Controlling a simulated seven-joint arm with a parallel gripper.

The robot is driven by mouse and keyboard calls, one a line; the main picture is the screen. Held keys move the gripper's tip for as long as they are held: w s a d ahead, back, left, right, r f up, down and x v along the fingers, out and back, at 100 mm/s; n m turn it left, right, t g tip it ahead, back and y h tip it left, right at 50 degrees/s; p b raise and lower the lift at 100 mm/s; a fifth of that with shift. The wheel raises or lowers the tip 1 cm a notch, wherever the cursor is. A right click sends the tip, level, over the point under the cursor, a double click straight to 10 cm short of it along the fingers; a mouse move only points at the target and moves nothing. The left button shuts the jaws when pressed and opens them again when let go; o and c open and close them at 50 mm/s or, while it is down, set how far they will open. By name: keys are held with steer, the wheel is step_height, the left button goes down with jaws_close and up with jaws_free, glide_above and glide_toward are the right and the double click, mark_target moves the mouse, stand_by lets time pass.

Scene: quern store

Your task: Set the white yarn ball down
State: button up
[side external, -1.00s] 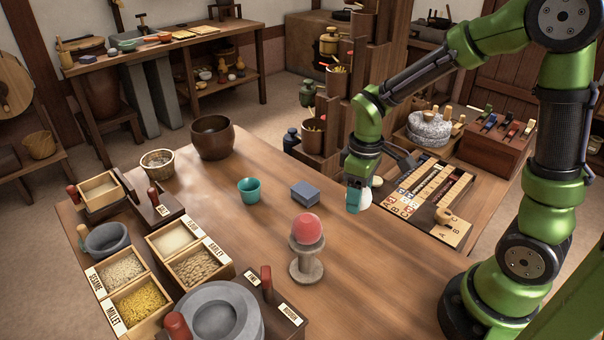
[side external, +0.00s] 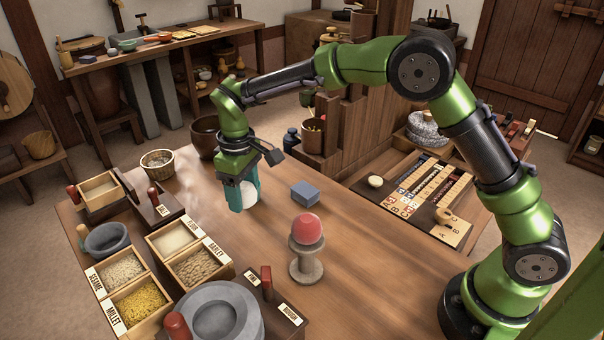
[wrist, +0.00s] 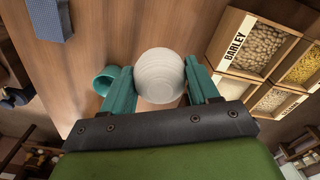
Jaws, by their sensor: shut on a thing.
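The white yarn ball (wrist: 160,76) is held between the two teal fingers of my gripper (wrist: 161,86) in the wrist view. In the side external view the ball (side external: 249,196) shows at the fingertips of my gripper (side external: 244,200), over the left-middle of the wooden table (side external: 350,265). I cannot tell how far it is from the table top. A teal cup (wrist: 105,78) stands beside the left finger in the wrist view. In the side view the gripper hides most or all of that cup.
A blue block (side external: 305,194) lies right of the gripper. A pink-red ball (side external: 307,228) rests on a stone pedestal (side external: 306,262) nearer the front. Grain boxes (side external: 203,268) are at the left. A wicker basket (side external: 157,162) and a dark bowl (side external: 204,134) stand behind.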

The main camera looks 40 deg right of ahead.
mark_target(251, 236)
step_height(251, 236, down, 10)
steer(key=shift+s+r, duration=0.1)
steer(key=shift+r, duration=0.1)
stand_by(0.3)
steer(key=shift+f, duration=0.2)
steer(key=o, duration=1)
steer(key=shift+o, duration=0.2)
